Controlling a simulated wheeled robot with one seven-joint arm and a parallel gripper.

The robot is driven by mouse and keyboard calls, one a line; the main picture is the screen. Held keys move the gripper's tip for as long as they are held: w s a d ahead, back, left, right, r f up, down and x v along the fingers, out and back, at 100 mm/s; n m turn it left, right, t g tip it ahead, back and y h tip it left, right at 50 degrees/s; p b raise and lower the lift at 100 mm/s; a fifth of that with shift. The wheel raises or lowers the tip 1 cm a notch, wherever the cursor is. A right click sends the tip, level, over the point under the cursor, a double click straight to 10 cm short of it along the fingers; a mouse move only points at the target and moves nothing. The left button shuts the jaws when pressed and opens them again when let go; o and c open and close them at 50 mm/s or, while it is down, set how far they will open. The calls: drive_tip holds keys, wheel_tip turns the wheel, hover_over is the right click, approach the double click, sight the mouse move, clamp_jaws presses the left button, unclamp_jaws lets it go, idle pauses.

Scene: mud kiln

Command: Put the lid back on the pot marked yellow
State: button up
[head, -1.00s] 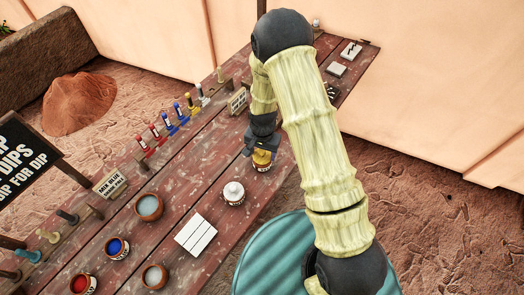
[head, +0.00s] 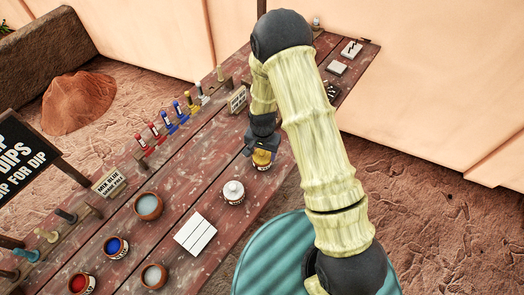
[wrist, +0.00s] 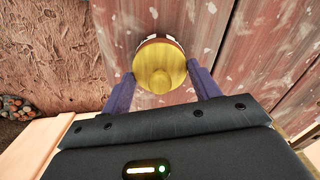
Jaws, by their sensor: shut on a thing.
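The yellow lid (head: 262,156), a round disc with a knob, sits between the fingers of my gripper (head: 258,148). In the wrist view the lid (wrist: 172,57) fills the space between the two purple fingers, and my gripper (wrist: 160,76) is shut on it. The pot marked yellow (head: 263,167) is directly below the lid, mostly covered by it. Its rim and part of a white label show past the lid's far edge in the wrist view. I cannot tell whether the lid is fully seated or slightly above the rim.
A white-lidded pot (head: 233,191) stands close by to the lower left. A white card (head: 196,234), an open blue pot (head: 116,247), a red pot (head: 82,284) and clay bowls (head: 149,206) share the plank table. Small coloured pieces and signs line the far edge.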

drive_tip(key=o, duration=1.3)
drive_tip(key=shift+r+p, duration=2.65)
drive_tip(key=shift+r, duration=1.1)
